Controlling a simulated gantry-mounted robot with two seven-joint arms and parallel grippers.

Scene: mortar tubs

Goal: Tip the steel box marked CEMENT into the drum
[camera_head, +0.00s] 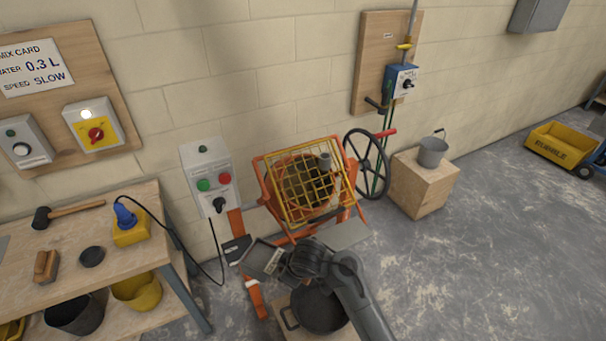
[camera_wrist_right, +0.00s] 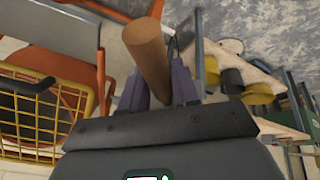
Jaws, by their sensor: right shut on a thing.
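No steel box marked CEMENT can be made out in either view. The drum (camera_head: 300,183) sits in the orange mixer frame under a yellow wire guard (camera_head: 296,208). The guard also shows at the left of the right wrist view (camera_wrist_right: 38,112). My right gripper (camera_head: 240,251) is low in front of the mixer, left of the drum. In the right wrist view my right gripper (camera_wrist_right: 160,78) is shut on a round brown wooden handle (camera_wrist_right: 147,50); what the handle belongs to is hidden. My left gripper is out of view.
A black tub (camera_head: 318,309) stands below my right arm. A workbench (camera_head: 70,240) with a mallet (camera_head: 68,212) is at left. A control box (camera_head: 208,178) and a black handwheel (camera_head: 367,164) flank the mixer. A steel pail (camera_head: 432,152) stands on a wooden block (camera_head: 421,188).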

